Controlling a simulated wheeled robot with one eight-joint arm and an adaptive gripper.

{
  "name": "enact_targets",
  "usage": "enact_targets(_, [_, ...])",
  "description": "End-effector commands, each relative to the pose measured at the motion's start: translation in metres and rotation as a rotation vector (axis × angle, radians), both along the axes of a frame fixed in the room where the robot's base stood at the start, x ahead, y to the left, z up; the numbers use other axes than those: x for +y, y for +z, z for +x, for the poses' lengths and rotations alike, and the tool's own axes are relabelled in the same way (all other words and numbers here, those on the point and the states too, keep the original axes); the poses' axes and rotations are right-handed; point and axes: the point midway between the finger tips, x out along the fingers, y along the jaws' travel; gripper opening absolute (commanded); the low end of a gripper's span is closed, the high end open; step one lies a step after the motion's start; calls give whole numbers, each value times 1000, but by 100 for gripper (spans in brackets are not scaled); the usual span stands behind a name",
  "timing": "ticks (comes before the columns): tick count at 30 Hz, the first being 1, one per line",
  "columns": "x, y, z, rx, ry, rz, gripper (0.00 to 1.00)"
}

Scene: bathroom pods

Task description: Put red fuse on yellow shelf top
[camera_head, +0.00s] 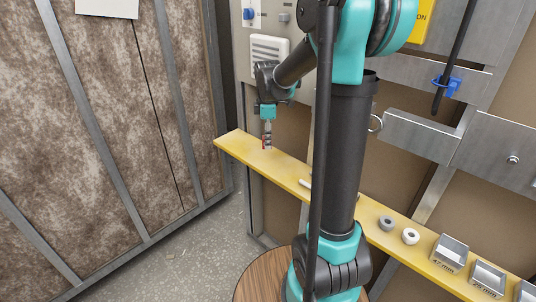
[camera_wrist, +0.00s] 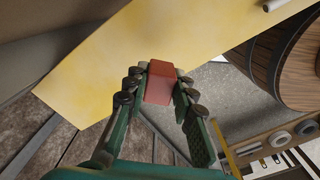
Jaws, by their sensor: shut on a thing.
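The red fuse (camera_wrist: 160,83) is a small red block held between the two fingers of my gripper (camera_wrist: 160,76). In the head view my gripper (camera_head: 267,136) points down over the far left end of the yellow shelf (camera_head: 278,168), and only a bit of red shows between its fingers. In the wrist view the yellow shelf (camera_wrist: 110,75) lies behind the fuse, with its front edge near the block and grey floor beyond. I cannot tell whether the fuse touches the shelf top.
Grey and white rings (camera_head: 410,237) and several metal boxes (camera_head: 449,253) stand on the shelf's right part. A small light rod (camera_head: 305,183) lies mid-shelf. A round wooden top (camera_head: 258,276) is below. The shelf's left end looks clear around my gripper.

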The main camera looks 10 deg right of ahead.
Motion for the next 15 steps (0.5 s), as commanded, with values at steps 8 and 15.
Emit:
enact_targets(8, [3,-30,-2,0,3,1,5])
enact_targets(15, [3,-55,-2,1,3,1,5])
